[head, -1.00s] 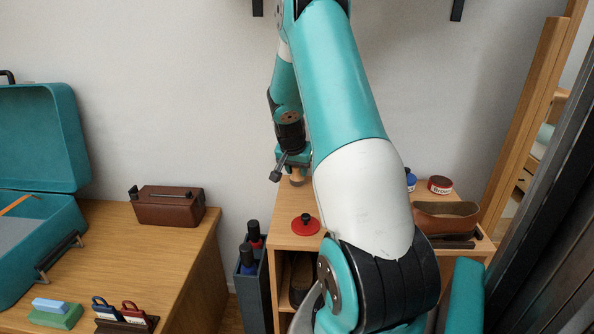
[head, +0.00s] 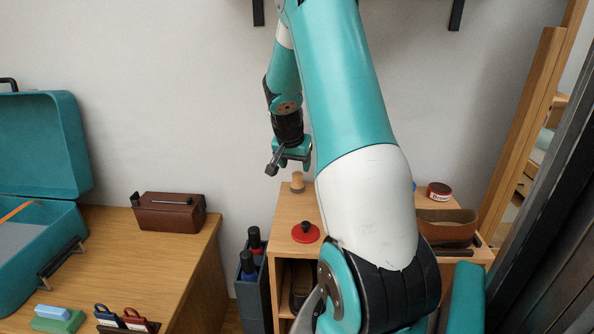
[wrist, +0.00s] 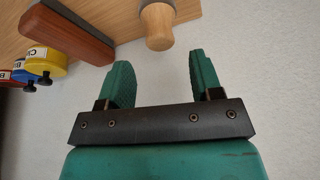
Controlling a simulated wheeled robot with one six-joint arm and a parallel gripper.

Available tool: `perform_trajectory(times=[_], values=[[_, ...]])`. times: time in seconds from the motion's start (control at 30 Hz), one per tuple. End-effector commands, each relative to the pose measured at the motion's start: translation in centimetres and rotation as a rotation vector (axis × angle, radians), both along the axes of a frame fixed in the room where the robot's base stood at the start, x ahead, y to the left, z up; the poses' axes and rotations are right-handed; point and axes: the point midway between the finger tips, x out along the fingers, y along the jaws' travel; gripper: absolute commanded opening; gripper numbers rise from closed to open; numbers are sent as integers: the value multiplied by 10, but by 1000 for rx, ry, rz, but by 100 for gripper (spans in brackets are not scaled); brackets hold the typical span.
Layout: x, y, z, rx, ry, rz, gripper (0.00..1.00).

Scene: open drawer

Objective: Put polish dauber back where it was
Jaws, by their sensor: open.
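The polish dauber (head: 297,182), with a pale wooden handle and a grey lower end, stands upright on the back left of the small wooden cabinet's top (head: 285,209). My gripper (head: 294,164) is open and empty, just above the dauber in the head view and apart from it. In the wrist view the dauber's rounded wooden handle (wrist: 157,26) shows beyond the gap between my two green fingers (wrist: 160,64), with clear space between.
A red disc with a black knob (head: 306,233) lies in front of the dauber. In the wrist view a brown wooden block (wrist: 70,35) and a yellow tin (wrist: 46,62) are at left. The wall is behind.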

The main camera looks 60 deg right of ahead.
Motion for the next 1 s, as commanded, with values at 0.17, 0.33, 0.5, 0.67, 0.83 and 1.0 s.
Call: perform_trajectory(times=[0.17,0.33,0.5,0.67,0.83,1.0], values=[[-3,15,37,-1,-2,2,59],[-6,22,54,0,0,0,59],[-7,25,58,1,2,-1,59],[6,52,64,23,-3,86,59],[34,180,88,130,-4,508,59],[-3,350,114,260,26,1126,59]])
